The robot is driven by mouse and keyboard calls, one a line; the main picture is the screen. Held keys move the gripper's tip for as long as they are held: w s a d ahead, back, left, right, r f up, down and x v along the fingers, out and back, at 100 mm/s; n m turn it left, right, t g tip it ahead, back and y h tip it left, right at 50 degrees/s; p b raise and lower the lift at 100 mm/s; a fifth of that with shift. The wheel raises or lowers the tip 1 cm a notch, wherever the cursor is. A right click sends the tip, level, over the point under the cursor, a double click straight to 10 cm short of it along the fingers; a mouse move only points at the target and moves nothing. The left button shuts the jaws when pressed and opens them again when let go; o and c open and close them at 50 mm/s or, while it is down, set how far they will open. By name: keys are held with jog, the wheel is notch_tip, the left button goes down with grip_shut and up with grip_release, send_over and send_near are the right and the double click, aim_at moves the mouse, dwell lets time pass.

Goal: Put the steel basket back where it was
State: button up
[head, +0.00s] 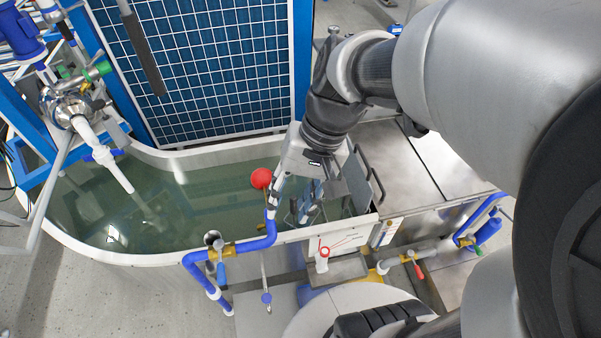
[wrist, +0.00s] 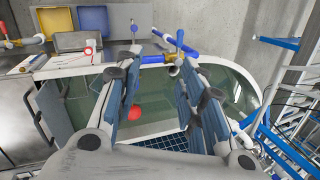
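My gripper (head: 316,203) reaches down over the right end of the water tank (head: 140,255). In the wrist view, its two blue-padded fingers (wrist: 157,45) stand wide apart with nothing held between them. A grey metal panel with a loop handle (head: 376,178) stands at the tank's right end, beside my gripper. It also shows at the left in the wrist view (wrist: 47,108), apart from the fingers. I cannot tell whether this panel is part of the steel basket. I see no whole basket; my arm and gripper hide part of that tank end.
A red ball float (head: 261,178) is left of my gripper. Blue pipes with a yellow valve (head: 222,251) run along the tank's front rim. A flat steel top (head: 385,160) is at the right.

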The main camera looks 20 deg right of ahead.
jog(key=s+d+r+n+t+h, duration=0.1)
jog(key=s+r+n+t+h, duration=0.2)
jog(key=s, duration=0.3)
jog(key=shift+d+r+n+t+h, duration=0.3)
jog(key=shift+r+n+t+h, duration=0.1)
jog(key=shift+r+n+t, duration=0.4)
